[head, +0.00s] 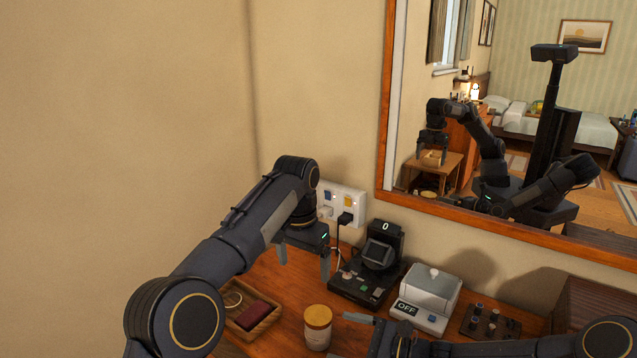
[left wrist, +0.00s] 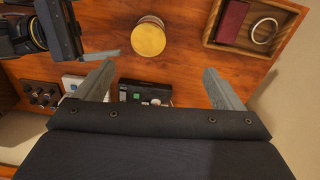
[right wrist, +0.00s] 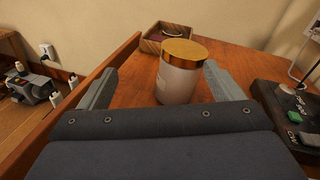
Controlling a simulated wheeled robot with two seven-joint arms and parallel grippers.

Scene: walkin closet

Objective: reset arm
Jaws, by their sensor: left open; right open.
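My left gripper (head: 304,262) hangs over the wooden table, above and behind the jar in the head view. Its fingers are apart and nothing is between them; they also show in the left wrist view (left wrist: 158,88). My right gripper (right wrist: 160,88) is low over the table, open, with a white jar with a tan lid (right wrist: 181,75) in front of it, seen between its fingertips. I cannot tell whether the jar lies inside the jaws. In the head view the right gripper (head: 360,335) is partly cut off at the bottom, just right of the jar (head: 318,327).
A wooden tray (head: 262,312) holds a dark red item and a ring. A black device (head: 362,290), a grey box marked OFF (head: 430,292) and a small board with knobs (head: 490,322) stand at the back. A wall outlet (head: 343,204) and a framed mirror (head: 384,110) are behind.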

